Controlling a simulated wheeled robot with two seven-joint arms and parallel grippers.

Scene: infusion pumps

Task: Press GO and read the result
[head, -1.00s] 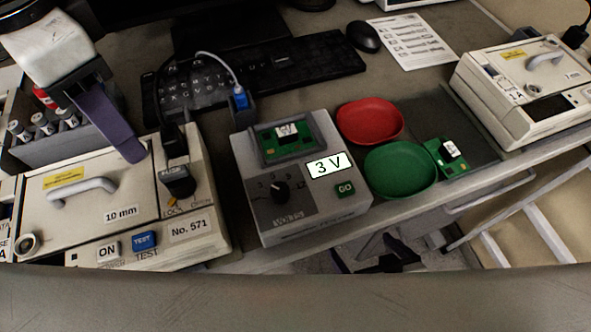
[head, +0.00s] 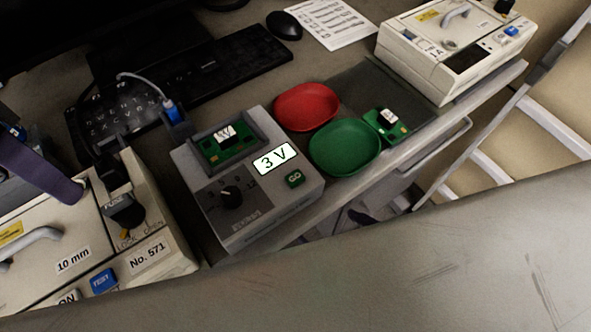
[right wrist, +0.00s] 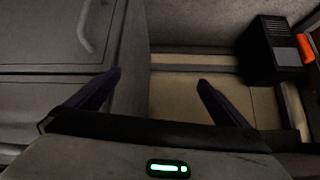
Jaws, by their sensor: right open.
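The grey tester (head: 215,197) stands on the bench in the head view. Its green GO button (head: 295,179) is on the right of its top, uncovered. A green board (head: 228,148) with a small white label sits in the tester's top frame. My left gripper (head: 40,172) shows only as a purple finger at the left edge, over the pump; its opening is hidden. My right gripper (right wrist: 160,80) is open and empty in the right wrist view, above floor beside a cabinet.
A red dish (head: 306,106) and a green dish (head: 345,148) stand right of the tester, with another green board (head: 386,126) beside them. Pump No. 571 (head: 60,262) is at left, another pump (head: 455,45) at far right. A keyboard (head: 190,85) lies behind.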

